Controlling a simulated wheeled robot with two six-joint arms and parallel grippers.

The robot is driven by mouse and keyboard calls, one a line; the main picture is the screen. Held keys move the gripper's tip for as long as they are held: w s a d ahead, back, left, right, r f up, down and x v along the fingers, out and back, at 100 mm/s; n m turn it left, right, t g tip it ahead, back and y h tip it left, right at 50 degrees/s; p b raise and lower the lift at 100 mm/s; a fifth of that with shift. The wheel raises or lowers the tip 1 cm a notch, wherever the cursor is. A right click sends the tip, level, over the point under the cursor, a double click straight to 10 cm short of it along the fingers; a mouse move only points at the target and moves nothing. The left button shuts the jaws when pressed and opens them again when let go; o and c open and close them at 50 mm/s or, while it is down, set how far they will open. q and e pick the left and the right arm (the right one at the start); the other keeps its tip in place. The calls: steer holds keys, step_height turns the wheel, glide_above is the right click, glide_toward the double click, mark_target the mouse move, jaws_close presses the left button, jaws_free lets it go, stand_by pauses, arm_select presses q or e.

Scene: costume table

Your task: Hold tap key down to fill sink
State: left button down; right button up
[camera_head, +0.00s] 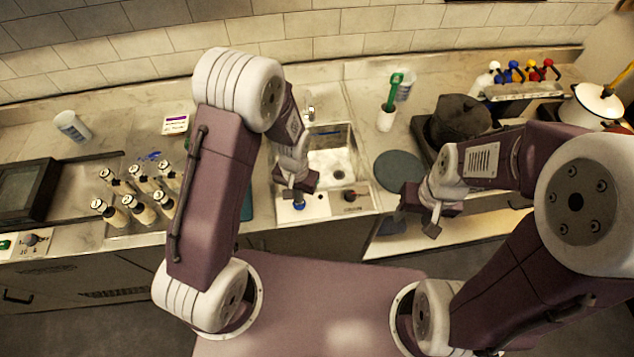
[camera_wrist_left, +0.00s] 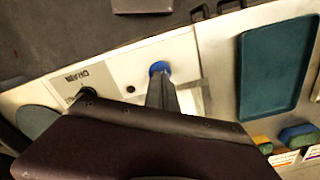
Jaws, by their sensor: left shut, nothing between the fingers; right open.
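The sink (camera_head: 332,158) is a square steel basin in the middle of the counter, with a tap (camera_head: 309,112) at its back left. I cannot tell whether there is water in it. The blue tap key (camera_head: 299,204) is on the white panel in front of the sink; it also shows in the left wrist view (camera_wrist_left: 159,67). My left gripper (camera_head: 298,195) is shut and empty, its fingertips (camera_wrist_left: 159,80) right at the blue key. I cannot tell whether they press it. My right gripper (camera_head: 433,222) is open and empty, in front of the counter's right part.
A second knob (camera_head: 350,196) stands right of the tap key, by a label reading DRAIN (camera_wrist_left: 85,76). A teal board (camera_wrist_left: 275,65) lies left of the panel. Several bottles (camera_head: 135,195) stand further left. A round grey-green mat (camera_head: 399,170) lies right of the sink.

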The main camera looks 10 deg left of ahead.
arm_select(q)
steer(key=shift+f, duration=0.2)
stand_by(0.5)
steer(key=shift+f+b, duration=0.95)
steer(key=shift+f, duration=0.1)
steer(key=shift+r, duration=0.1)
stand_by(6.2)
